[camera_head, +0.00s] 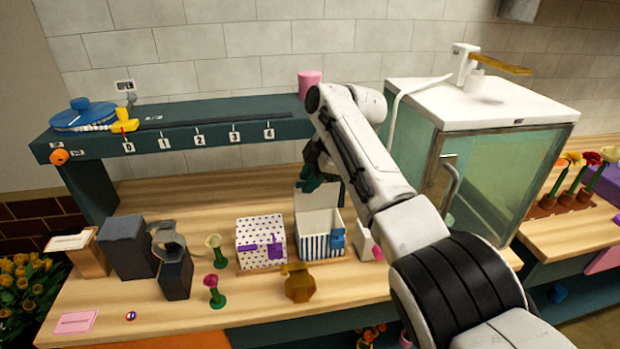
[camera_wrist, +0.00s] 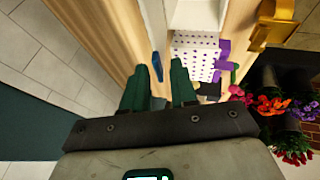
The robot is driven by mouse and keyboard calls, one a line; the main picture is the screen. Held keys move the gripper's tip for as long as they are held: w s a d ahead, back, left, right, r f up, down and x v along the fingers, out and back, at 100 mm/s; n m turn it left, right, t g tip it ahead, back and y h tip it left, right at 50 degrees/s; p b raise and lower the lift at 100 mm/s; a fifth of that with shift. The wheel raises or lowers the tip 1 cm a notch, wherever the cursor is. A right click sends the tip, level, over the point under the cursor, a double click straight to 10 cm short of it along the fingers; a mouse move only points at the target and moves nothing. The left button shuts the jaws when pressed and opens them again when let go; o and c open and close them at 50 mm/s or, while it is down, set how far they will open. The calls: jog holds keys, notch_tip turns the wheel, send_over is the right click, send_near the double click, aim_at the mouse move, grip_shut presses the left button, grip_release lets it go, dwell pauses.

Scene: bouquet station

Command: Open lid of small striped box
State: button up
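The small striped box (camera_head: 322,246), white with blue stripes and a blue latch (camera_head: 337,238), stands on the counter. Its white lid (camera_head: 317,196) is raised, standing up at the back, and the inside is exposed. My gripper (camera_head: 314,178) is just behind and above the raised lid; contact cannot be made out. In the wrist view my gripper (camera_wrist: 159,72) has its two green fingers apart with nothing clearly held between them. A small blue piece (camera_wrist: 157,66) shows just past the fingertips. A white surface, probably part of the striped box (camera_wrist: 196,14), shows at the top.
A purple-dotted box (camera_head: 261,243) with a purple latch stands closed, directly left of the striped box. An amber object (camera_head: 298,283) sits in front. A dark shelf (camera_head: 200,133) runs behind, and a glass cabinet (camera_head: 500,170) stands right. The front left counter has free room.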

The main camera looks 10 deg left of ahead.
jog(key=shift+o, duration=0.3)
jog(key=b+v, duration=0.2)
jog(key=v, duration=0.8)
jog(key=shift+d+r, duration=0.2)
jog(key=shift+r, duration=0.15)
